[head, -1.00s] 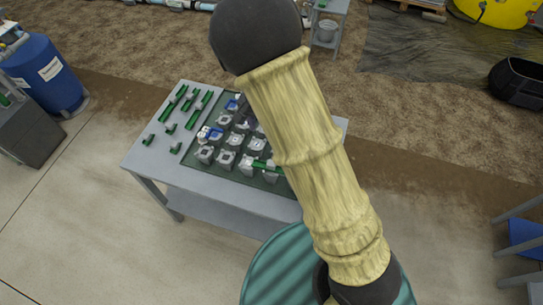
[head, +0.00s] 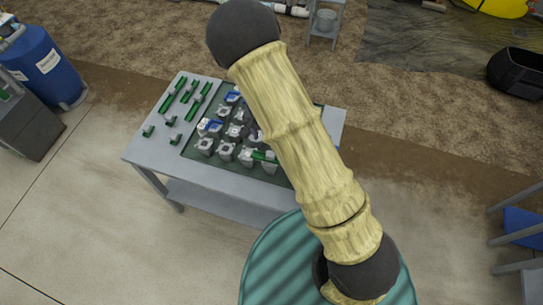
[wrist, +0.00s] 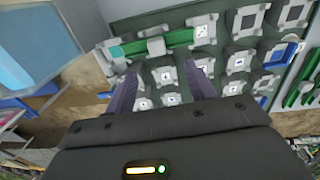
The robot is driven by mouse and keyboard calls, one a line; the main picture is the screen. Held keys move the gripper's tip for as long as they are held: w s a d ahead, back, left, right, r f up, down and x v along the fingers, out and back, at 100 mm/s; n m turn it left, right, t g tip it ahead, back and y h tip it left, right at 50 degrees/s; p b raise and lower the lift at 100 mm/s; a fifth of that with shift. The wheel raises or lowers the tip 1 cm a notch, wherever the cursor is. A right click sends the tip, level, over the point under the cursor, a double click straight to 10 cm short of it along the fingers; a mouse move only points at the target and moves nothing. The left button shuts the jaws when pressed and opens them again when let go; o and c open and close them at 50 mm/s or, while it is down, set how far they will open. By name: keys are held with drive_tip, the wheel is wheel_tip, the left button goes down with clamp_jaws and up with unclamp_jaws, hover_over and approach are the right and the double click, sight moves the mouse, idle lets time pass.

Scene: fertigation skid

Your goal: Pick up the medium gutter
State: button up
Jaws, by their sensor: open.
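Green gutters of several lengths lie on the grey table in the head view. Longer ones (head: 201,98) lie at its back left and short ones (head: 148,131) nearer its left edge. I cannot tell for sure which is the medium gutter. Another green gutter (head: 265,155) sits among grey blocks on the dark board. In the wrist view a green gutter (wrist: 180,40) with grey fittings lies across the board beyond my fingertips. My gripper (wrist: 160,80) is open and empty, its two dark fingers apart over the blocks. My arm hides it in the head view.
The dark green board (head: 190,150) carries several grey blocks (head: 225,152), some with blue parts. More green gutters (wrist: 300,85) show at the right of the wrist view. A blue drum (head: 45,68) stands left of the table (head: 150,150). The floor in front is clear.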

sight(269, 157)
drive_tip(key=shift+d+f+p, duration=0.15)
drive_tip(key=shift+f+p, duration=0.15)
drive_tip(key=shift+f, duration=1.45)
drive_tip(key=shift+s+d+f+p, duration=0.1)
drive_tip(key=shift+s+f+p, duration=0.05)
drive_tip(key=shift+f+p, duration=0.2)
drive_tip(key=shift+s+d+f+p, duration=0.15)
drive_tip(key=shift+f+p, duration=0.3)
drive_tip(key=shift+f, duration=0.65)
drive_tip(key=shift+d+f+p, duration=0.15)
drive_tip(key=shift+f+p, duration=0.3)
drive_tip(key=shift+f, duration=0.65)
drive_tip(key=c, duration=1.1)
